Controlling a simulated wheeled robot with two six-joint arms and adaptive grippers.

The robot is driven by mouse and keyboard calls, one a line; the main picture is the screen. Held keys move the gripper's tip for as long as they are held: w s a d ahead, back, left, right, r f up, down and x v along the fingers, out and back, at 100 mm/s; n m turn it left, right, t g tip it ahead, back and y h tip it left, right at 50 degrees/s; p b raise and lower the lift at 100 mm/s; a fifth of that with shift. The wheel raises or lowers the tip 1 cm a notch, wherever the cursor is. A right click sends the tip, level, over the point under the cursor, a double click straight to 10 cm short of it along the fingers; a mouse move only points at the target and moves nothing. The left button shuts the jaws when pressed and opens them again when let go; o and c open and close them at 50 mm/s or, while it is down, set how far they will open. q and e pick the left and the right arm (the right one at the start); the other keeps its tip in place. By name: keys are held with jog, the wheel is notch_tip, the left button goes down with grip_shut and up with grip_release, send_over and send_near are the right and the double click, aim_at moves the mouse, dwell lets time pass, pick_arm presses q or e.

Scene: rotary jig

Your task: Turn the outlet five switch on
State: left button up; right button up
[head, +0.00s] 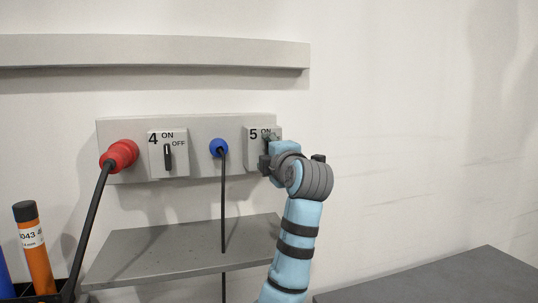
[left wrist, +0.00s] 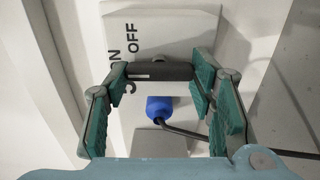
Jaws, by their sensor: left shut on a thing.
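The outlet five box (head: 248,133) sits at the right end of the grey wall panel, its "5" and part of "ON" visible. My left gripper (head: 266,161) is at this box and hides most of its switch in the head view. In the left wrist view the box (left wrist: 180,30) appears turned sideways, with "OFF" and part of "ON" readable. My left gripper (left wrist: 160,85) is shut on the black switch handle (left wrist: 160,71), with fingers at both its ends. The handle lies lengthwise between them, apparently pointing toward "ON". My right gripper is not in view.
Outlet four's switch (head: 168,156) stands upright to the left. A red plug (head: 119,156) and a blue plug (head: 219,148) with dark cables sit in the panel (head: 200,126). A grey shelf (head: 170,250) is below; an orange tube (head: 36,255) stands at lower left.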

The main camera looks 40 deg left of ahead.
pick_arm(q)
jog(key=o, duration=1.2)
jog(key=shift+c, duration=0.2)
jog(key=v, duration=1.2)
